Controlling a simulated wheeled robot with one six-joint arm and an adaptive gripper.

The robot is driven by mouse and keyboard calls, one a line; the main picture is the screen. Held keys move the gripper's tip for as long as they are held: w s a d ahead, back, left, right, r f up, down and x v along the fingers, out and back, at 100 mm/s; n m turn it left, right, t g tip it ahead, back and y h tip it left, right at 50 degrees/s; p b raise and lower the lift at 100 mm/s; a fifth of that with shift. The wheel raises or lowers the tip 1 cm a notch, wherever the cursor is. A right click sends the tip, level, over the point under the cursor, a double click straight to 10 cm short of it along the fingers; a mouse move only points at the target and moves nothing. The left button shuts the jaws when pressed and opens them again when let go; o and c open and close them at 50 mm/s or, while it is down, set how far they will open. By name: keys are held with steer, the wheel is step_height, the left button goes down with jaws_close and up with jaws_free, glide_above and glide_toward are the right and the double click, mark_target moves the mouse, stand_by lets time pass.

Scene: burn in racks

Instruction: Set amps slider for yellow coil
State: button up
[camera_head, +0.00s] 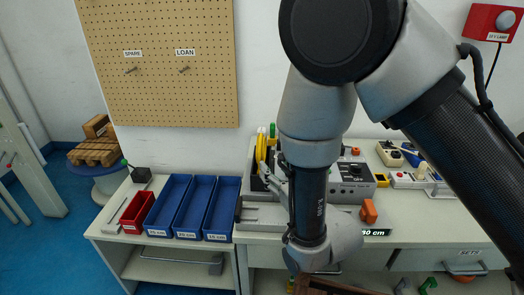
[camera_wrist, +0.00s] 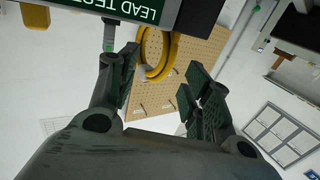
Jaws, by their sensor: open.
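The yellow coil (camera_head: 262,146) stands upright on the bench left of my arm in the head view. It also shows as a yellow ring (camera_wrist: 168,58) beyond my gripper in the wrist view. My gripper (camera_wrist: 160,72) is open and empty, its two dark green padded fingers apart, with the ring seen between and above them. A dark green panel lettered "LEAD TEST" (camera_wrist: 148,12) is at the top of the wrist view, beside a grey post with a green mark (camera_wrist: 109,38). I cannot make out an amps slider. My arm hides part of the bench fixture.
A grey box with a dial (camera_head: 352,178) stands right of my arm, with an orange block (camera_head: 368,211) in front. Blue bins (camera_head: 204,204) and a red bin (camera_head: 137,212) fill the bench's left. A pegboard (camera_head: 160,75) hangs behind.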

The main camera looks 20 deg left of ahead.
mark_target(262, 158)
steer(key=x, duration=0.7)
steer(key=shift+s+a+r, duration=0.1)
steer(key=shift+s+a, duration=0.05)
steer(key=shift+a, duration=0.4)
jaws_close()
